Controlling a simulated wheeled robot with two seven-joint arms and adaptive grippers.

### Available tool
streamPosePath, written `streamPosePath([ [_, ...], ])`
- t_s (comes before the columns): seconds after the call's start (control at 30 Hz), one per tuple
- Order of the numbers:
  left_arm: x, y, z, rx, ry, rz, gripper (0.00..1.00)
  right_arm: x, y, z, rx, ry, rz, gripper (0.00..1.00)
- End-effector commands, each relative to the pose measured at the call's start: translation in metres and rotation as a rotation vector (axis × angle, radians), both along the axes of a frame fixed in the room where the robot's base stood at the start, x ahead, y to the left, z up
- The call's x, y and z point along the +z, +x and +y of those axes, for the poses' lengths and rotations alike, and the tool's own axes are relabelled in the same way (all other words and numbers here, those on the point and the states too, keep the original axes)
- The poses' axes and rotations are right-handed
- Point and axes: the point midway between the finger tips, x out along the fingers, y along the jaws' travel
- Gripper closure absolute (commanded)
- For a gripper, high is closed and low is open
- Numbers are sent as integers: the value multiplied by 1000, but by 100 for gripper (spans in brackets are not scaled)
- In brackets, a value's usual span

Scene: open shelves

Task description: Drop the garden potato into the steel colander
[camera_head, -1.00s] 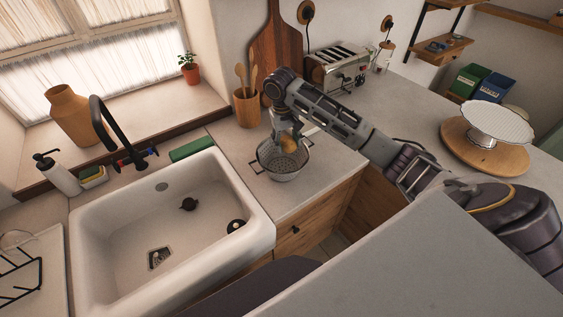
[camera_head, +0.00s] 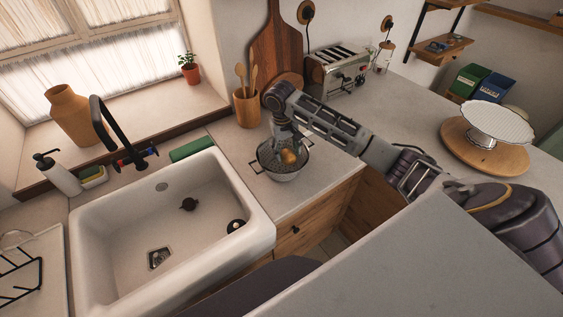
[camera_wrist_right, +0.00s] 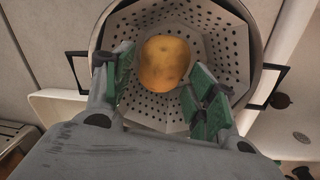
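The steel colander (camera_head: 283,176) stands upright on the counter to the right of the sink. The yellow-brown garden potato (camera_head: 289,157) is inside the colander. It also shows in the right wrist view (camera_wrist_right: 165,63), against the perforated inside. My right gripper (camera_head: 286,141) points down over the colander, with its fingers at the opening. In the right wrist view its green-padded fingers are spread, with gaps between them and the potato. Whether the potato rests fully on the colander's bottom is hard to tell. My left gripper is out of view.
The white sink (camera_head: 150,290) lies left of the colander. A wooden utensil pot (camera_head: 247,109), a cutting board (camera_head: 277,50) and a toaster (camera_head: 337,70) stand behind it. A cake stand (camera_head: 497,123) is at the right. The counter between toaster and cake stand is mostly clear.

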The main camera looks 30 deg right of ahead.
Motion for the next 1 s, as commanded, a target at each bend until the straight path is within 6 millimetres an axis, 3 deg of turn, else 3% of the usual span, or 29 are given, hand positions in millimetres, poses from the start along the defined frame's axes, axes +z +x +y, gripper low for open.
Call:
streamPosePath([
  [0.1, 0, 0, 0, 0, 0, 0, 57, 0, 0, 0, 0, 0, 0, 25],
  [0.57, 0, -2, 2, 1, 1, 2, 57, 4, 1, 1, 0, 1, -1, 25],
  [0.77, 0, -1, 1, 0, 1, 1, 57, 19, 1, 2, 0, 2, -2, 25],
  [1.0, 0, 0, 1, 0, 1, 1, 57, 52, 2, 6, 0, 1, -3, 25],
])
